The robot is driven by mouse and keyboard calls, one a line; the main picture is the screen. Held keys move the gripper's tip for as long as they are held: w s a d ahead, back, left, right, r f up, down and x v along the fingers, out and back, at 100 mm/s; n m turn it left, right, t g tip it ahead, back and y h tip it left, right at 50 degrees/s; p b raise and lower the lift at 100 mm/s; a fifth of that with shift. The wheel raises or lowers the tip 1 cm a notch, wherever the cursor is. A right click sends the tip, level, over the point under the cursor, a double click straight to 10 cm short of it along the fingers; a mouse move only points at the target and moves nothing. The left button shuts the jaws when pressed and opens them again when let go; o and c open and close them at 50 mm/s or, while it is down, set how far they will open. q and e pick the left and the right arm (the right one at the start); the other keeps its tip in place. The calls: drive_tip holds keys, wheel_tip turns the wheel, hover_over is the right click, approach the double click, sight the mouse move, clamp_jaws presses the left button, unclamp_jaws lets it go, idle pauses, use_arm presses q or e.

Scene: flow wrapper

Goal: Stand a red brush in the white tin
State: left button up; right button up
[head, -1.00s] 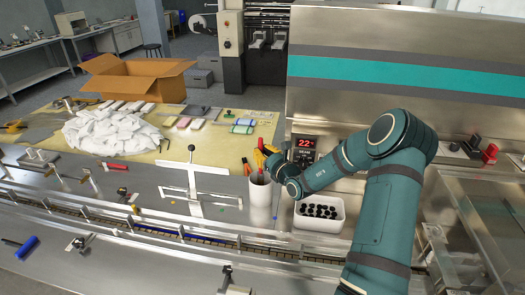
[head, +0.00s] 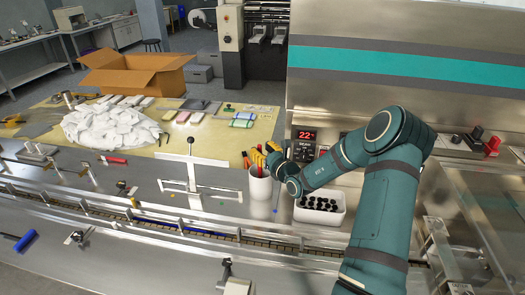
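The white tin (head: 260,188) stands upright on the metal surface near the middle of the head view. My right gripper (head: 261,161), with yellow-orange fingers, is low at the tin's mouth, coming from the right. A little red shows among its fingers at the rim. I cannot tell whether that is a brush, or whether the fingers grip it. The inside of the tin is hidden. A red-handled tool (head: 117,160) lies flat on the surface at left; its kind is too small to tell. My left gripper is not in view.
A white bin with black round pieces (head: 320,223) stands right of the tin. A white cross-shaped fixture with a lever (head: 193,181) stands to its left. A rail conveyor (head: 180,233) runs in front. A blue brush (head: 26,242) lies at lower left. White cloths (head: 112,126) lie behind.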

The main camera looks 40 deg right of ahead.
drive_tip(key=s+a, duration=0.1)
drive_tip(key=s, duration=1.1)
drive_tip(key=shift+f, duration=0.2)
drive_tip(key=shift+a, duration=0.1)
idle(0.7)
